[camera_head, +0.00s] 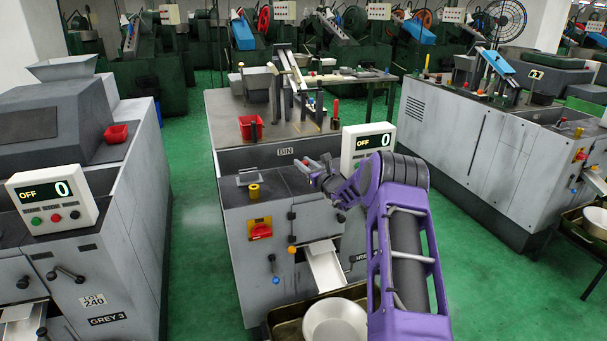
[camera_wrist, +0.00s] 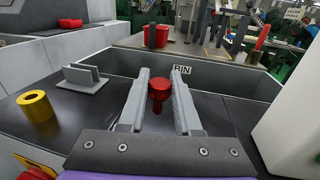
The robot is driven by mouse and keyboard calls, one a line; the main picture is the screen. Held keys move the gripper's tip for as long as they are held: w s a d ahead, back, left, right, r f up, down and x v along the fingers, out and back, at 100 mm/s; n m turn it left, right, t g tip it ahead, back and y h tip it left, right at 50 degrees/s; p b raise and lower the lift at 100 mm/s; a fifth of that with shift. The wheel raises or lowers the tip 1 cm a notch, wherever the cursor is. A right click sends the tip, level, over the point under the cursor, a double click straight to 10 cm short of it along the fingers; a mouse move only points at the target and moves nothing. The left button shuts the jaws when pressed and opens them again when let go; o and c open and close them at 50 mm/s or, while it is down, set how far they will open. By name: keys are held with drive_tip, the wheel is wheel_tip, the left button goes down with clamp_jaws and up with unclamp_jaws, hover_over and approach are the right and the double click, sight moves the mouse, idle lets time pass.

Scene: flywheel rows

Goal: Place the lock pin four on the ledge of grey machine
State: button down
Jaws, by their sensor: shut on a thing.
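My gripper (camera_head: 318,168) is over the dark ledge (camera_head: 275,185) at the front of the middle grey machine (camera_head: 245,225). In the wrist view its two grey fingers (camera_wrist: 160,98) are shut on a red pin with a thick round head (camera_wrist: 159,88), which I take for lock pin four. The pin's lower end shows below the head, and I cannot tell whether it touches the ledge. My purple arm hides the machine's front right side and part of its name label.
On the ledge stand a yellow ring-shaped part (camera_head: 254,191) and a grey bracket (camera_head: 248,177). A display box (camera_head: 367,146) reading OFF 0 stands close on the right. A raised wall marked BIN (camera_wrist: 182,69) runs behind. A red bin (camera_head: 251,127) sits farther back.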

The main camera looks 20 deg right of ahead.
drive_tip(key=shift+f, duration=1.45)
drive_tip(key=shift+f, duration=0.1)
drive_tip(key=c, duration=0.6)
unclamp_jaws()
drive_tip(key=shift+f, duration=0.1)
drive_tip(key=shift+r, duration=0.2)
drive_tip(key=s+d, duration=0.2)
drive_tip(key=s, duration=0.9)
drive_tip(key=shift+s+d+p, duration=0.15)
drive_tip(key=shift+s+p, duration=0.25)
drive_tip(key=shift+p, duration=0.05)
